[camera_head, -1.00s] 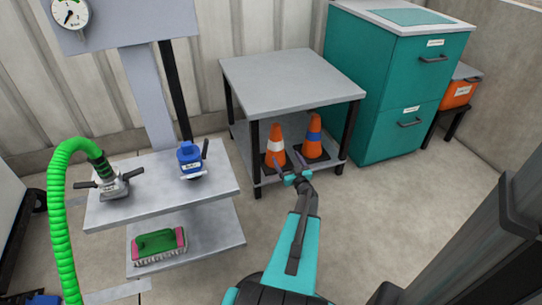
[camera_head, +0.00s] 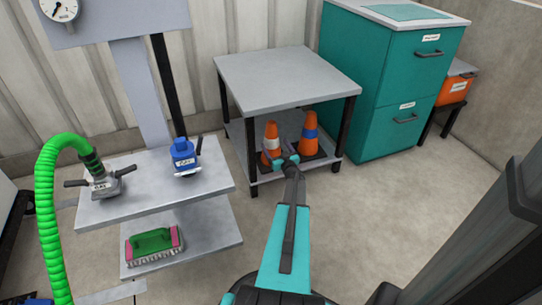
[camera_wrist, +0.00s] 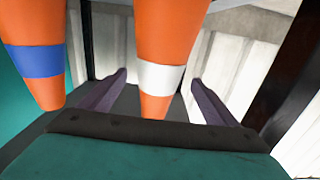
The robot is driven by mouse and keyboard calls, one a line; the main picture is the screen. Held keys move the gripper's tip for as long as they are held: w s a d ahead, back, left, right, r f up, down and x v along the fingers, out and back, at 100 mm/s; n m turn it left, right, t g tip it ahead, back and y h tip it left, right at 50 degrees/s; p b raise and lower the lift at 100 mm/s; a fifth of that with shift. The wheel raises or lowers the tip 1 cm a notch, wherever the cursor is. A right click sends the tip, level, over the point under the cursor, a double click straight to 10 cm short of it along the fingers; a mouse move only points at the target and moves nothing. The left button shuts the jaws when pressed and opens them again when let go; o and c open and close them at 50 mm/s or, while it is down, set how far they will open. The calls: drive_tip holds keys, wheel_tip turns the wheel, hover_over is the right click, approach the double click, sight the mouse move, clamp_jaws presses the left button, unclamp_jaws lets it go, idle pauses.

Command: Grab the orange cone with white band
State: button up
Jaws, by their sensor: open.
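The orange cone with a white band (camera_head: 271,132) stands on the lower shelf of the grey table (camera_head: 290,80). In the wrist view this cone (camera_wrist: 160,77) appears upside down, with its narrow end down, between my two fingers. My gripper (camera_head: 281,150) is open and at the front of the cone, hiding part of its lower side in the head view. In the wrist view a dark finger of my gripper (camera_wrist: 157,90) shows on each side of the cone, with gaps beside it. I cannot tell how deep the cone sits between the fingers.
An orange cone with a blue band (camera_head: 309,132) stands close on the right; in the wrist view it is on the left (camera_wrist: 38,62). Dark table legs (camera_head: 251,160) and the tabletop bound the shelf. A teal cabinet (camera_head: 385,90) stands right, a grey two-level stand (camera_head: 155,200) left.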

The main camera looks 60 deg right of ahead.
sight(273, 125)
drive_tip(key=shift+w+d, duration=0.1)
drive_tip(key=shift+w, duration=0.05)
drive_tip(key=shift+r+b+x, duration=0.2)
drive_tip(key=shift+b+x, duration=1.1)
drive_tip(key=shift+x, duration=1.25)
drive_tip(key=c, duration=1.9)
drive_tip(key=shift+r, duration=0.1)
wheel_tip(273, 125, up, 10)
drive_tip(key=p, duration=0.4)
